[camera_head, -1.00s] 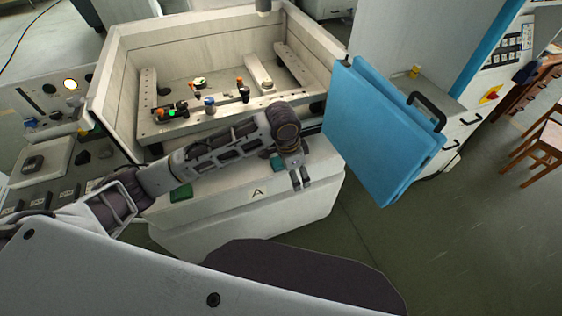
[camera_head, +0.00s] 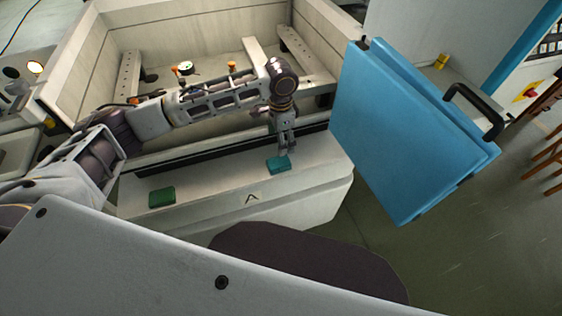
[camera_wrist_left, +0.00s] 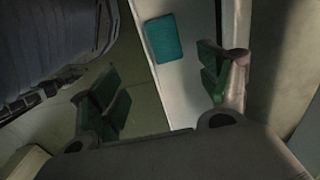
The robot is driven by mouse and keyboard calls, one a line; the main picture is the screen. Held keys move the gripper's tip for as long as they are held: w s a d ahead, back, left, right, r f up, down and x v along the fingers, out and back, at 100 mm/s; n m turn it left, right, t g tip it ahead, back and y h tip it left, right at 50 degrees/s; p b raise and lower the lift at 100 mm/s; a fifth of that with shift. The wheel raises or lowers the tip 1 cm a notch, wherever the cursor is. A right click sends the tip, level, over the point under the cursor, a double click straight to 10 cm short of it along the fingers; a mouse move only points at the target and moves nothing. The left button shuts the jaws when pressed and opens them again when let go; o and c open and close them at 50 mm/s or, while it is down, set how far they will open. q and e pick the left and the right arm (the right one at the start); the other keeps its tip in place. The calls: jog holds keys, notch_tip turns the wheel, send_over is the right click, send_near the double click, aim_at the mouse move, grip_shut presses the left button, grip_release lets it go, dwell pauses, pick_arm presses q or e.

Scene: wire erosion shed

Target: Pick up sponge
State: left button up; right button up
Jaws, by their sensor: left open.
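A teal sponge-like block (camera_head: 279,165) lies flat on the pale front ledge of the machine (camera_head: 220,192). It also shows in the left wrist view (camera_wrist_left: 163,39), ahead of the fingers. A darker green block (camera_head: 161,197) lies on the same ledge further left. My left gripper (camera_head: 285,150) points down right at the teal block's far edge, overlapping it in the head view; I cannot tell if they touch. In the left wrist view the green-padded fingers (camera_wrist_left: 165,85) stand wide apart with nothing between them. My right gripper is out of view.
The open machine tank (camera_head: 190,40) behind the ledge holds rails and small fittings. A blue door panel (camera_head: 410,130) with a black handle juts out on the right. Floor is clear at lower right.

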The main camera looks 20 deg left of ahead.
pick_arm(q)
jog(key=w, duration=0.1)
send_over(280, 161)
jog(key=shift+s+d+f+b, duration=0.1)
jog(key=shift+f+b, duration=0.1)
jog(key=shift+f, duration=2.05)
jog(key=shift+d+f+b, duration=0.1)
jog(key=shift+f+b, duration=0.05)
jog(key=shift+f, duration=2.05)
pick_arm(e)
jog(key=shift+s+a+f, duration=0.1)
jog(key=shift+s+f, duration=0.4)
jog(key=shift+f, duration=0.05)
pick_arm(q)
jog(key=shift+f, duration=0.1)
jog(key=shift+a+f, duration=0.2)
jog(key=shift+f, duration=2.3)
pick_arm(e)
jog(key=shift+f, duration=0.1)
pick_arm(q)
jog(key=shift+c, duration=0.3)
jog(key=c, duration=0.8)
